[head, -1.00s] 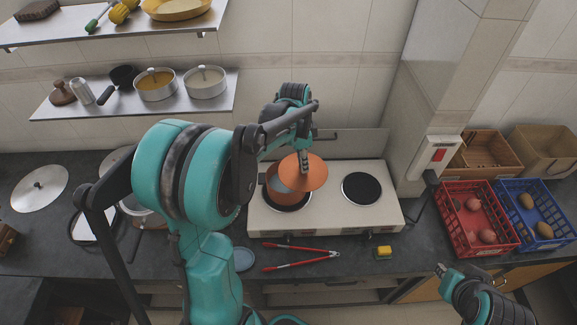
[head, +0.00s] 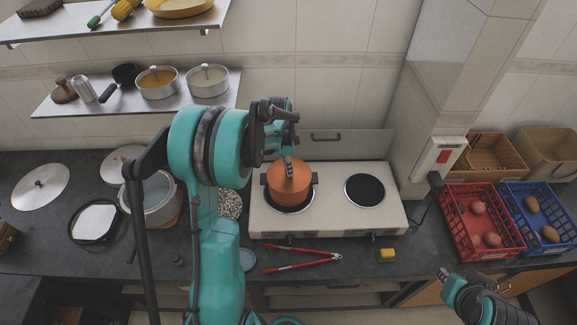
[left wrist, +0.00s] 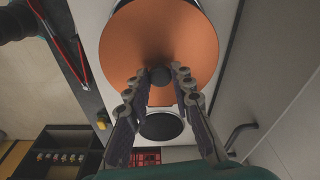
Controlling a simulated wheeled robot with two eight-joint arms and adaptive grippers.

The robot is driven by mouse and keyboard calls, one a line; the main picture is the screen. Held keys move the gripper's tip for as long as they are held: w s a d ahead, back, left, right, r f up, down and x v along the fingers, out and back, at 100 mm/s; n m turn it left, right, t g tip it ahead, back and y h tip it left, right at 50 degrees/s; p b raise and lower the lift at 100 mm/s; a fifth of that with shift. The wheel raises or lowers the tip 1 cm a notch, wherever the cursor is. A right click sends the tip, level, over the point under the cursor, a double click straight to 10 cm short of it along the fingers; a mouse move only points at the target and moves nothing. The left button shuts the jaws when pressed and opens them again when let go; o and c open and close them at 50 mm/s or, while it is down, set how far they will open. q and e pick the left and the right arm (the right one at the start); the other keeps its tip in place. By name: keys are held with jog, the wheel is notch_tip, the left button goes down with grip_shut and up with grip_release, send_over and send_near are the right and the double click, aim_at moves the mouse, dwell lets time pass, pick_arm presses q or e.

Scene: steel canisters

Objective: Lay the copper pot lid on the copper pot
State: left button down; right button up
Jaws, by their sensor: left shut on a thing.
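The copper pot (head: 293,202) stands on the left burner of the white stove, its dark handles sticking out at the sides. The copper pot lid (head: 286,180) covers the pot's mouth and looks roughly level; I cannot tell whether its rim touches all around. My left gripper (head: 288,163) reaches down over the lid, shut on its knob. In the left wrist view the lid (left wrist: 160,38) fills the upper middle, and its dark knob (left wrist: 160,76) is between the fingers of my left gripper (left wrist: 157,82). My right gripper (head: 444,273) is at the lower right, its fingers unclear.
The stove (head: 335,220) has a bare right burner (head: 364,190). Red tongs (head: 302,261) and a yellow sponge (head: 386,255) lie in front. A large steel pot (head: 160,200) stands left. Red (head: 480,245) and blue (head: 550,232) crates stand right.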

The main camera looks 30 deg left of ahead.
pick_arm(q)
jog(key=shift+f, duration=0.1)
jog(key=shift+f, duration=0.15)
jog(key=c, duration=1.3)
grip_release()
